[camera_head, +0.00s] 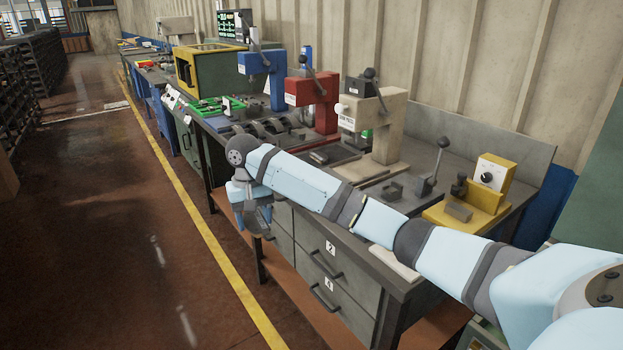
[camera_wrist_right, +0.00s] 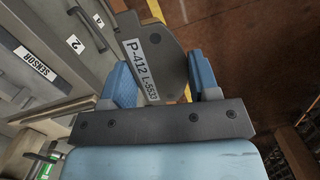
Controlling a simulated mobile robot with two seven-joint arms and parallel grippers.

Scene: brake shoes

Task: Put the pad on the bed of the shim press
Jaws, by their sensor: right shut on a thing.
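My right gripper (camera_head: 250,205) hangs at the front of the bench, over the aisle side of the drawers, away from the presses. In the right wrist view it (camera_wrist_right: 162,80) is shut on the pad (camera_wrist_right: 170,55), a dark grey plate with a curved edge and a white label reading P-412 L-5533. The pad sits between the two blue fingers. The shim press (camera_head: 365,115) is the cream press on the bench, with a black lever on top and a small label. Its bed (camera_head: 362,171) is partly visible and looks empty. My left gripper is not in view.
A red press (camera_head: 315,92) and a blue press (camera_head: 262,68) stand left of the cream one. Curved dark shoes (camera_head: 270,127) lie before them. A yellow fixture with a dial (camera_head: 488,180) stands to the right. My right arm crosses above the bench front. The aisle floor is clear.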

